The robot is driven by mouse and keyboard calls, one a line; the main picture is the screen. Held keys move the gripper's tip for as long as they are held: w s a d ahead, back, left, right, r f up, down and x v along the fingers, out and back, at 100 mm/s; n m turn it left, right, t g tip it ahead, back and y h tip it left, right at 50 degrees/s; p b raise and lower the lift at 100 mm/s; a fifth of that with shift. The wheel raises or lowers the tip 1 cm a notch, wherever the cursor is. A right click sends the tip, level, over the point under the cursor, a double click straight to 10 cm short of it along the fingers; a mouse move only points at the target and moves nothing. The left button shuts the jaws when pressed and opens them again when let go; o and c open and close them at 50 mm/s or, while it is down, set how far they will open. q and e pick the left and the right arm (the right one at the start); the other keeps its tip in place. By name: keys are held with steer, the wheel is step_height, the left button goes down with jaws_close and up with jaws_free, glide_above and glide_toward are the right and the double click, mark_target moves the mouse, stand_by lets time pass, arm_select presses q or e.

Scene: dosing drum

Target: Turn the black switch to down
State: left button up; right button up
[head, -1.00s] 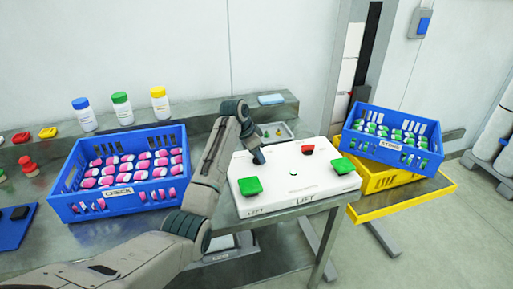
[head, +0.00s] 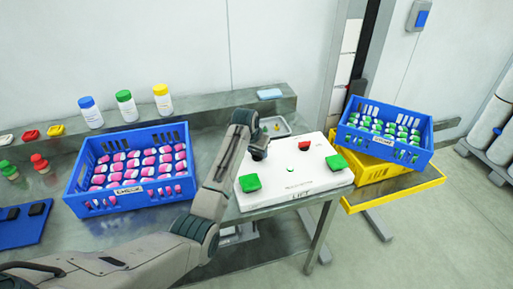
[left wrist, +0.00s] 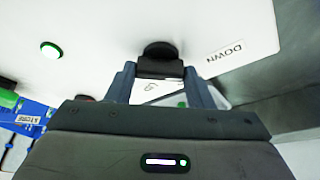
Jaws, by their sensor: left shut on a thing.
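A white control panel (head: 300,178) lies on the steel bench, with LIFT printed on its front face. The black switch (left wrist: 160,50) is at the panel's edge by the word DOWN (left wrist: 225,51), which reads upside down in the left wrist view. My left gripper (left wrist: 160,80) is shut on the black switch, a finger on each side of its dark bar. In the head view my left gripper (head: 258,153) is at the panel's back left, and the arm hides most of the switch there. My right gripper is in neither view.
The panel carries green buttons (head: 250,183) and a red one (head: 303,144). A blue crate of pink-capped items (head: 72,203) stands left of my arm. Another blue crate (head: 425,158) sits on a yellow crate (head: 372,178) at right. Capped bottles stand behind.

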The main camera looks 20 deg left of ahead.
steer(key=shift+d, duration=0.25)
arm_select(q)
steer(key=o, duration=1)
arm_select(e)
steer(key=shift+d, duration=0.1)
arm_select(q)
steer(key=b+v, duration=0.2)
steer(key=v, duration=0.8)
steer(key=shift+r+b, duration=0.35)
steer(key=shift+r, duration=0.1)
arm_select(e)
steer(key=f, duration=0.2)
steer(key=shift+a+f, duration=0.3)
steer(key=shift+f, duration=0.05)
arm_select(q)
steer(key=shift+s+f, duration=0.1)
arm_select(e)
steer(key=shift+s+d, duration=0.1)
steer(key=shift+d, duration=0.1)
